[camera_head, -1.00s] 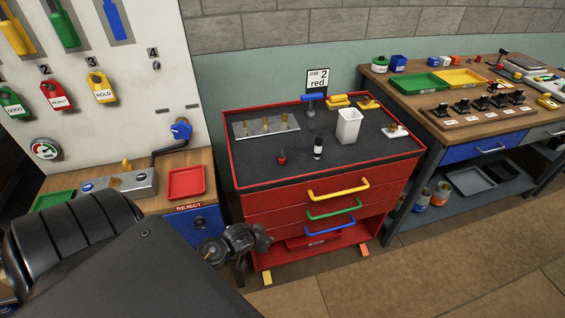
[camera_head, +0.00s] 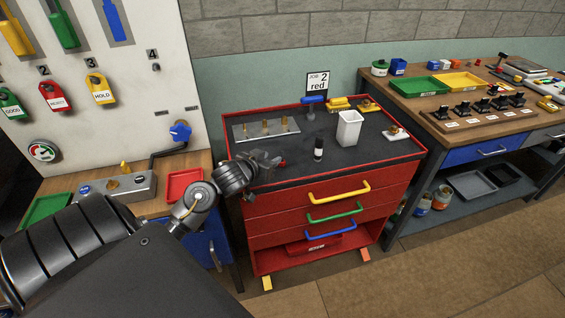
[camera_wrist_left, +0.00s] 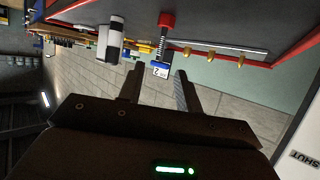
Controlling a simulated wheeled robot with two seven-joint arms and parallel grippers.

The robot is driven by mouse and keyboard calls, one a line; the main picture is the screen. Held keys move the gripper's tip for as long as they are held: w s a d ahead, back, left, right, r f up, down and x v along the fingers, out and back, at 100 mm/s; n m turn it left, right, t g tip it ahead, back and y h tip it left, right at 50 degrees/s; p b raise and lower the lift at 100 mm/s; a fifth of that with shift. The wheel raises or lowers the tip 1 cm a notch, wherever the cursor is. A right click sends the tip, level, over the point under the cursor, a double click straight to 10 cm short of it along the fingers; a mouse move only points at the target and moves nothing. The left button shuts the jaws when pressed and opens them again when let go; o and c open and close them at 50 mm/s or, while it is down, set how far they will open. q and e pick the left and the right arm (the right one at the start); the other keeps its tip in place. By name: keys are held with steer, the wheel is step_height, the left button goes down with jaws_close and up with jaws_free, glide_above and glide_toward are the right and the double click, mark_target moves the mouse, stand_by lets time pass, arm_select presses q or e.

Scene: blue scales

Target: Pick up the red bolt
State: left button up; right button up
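The red bolt (camera_head: 284,163) stands on the black top of the red tool cabinet, partly hidden behind my left gripper (camera_head: 270,161) in the head view. In the left wrist view, which is turned over, the bolt (camera_wrist_left: 164,38) shows its red head and grey threaded shaft. There my left gripper (camera_wrist_left: 159,72) has its two fingers apart with nothing between them. The bolt appears just beyond the fingertips, roughly in line with the gap. I see no contact. My right gripper is in neither view.
A black bottle with a white band (camera_head: 318,149) stands right of the bolt, with a white cup (camera_head: 349,128) beyond. A metal plate with brass pieces (camera_head: 245,130) lies behind. The cabinet's red rim (camera_head: 237,170) is close to my gripper.

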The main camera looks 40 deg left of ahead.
arm_select(q)
steer(key=shift+x, duration=3.3)
jaws_close()
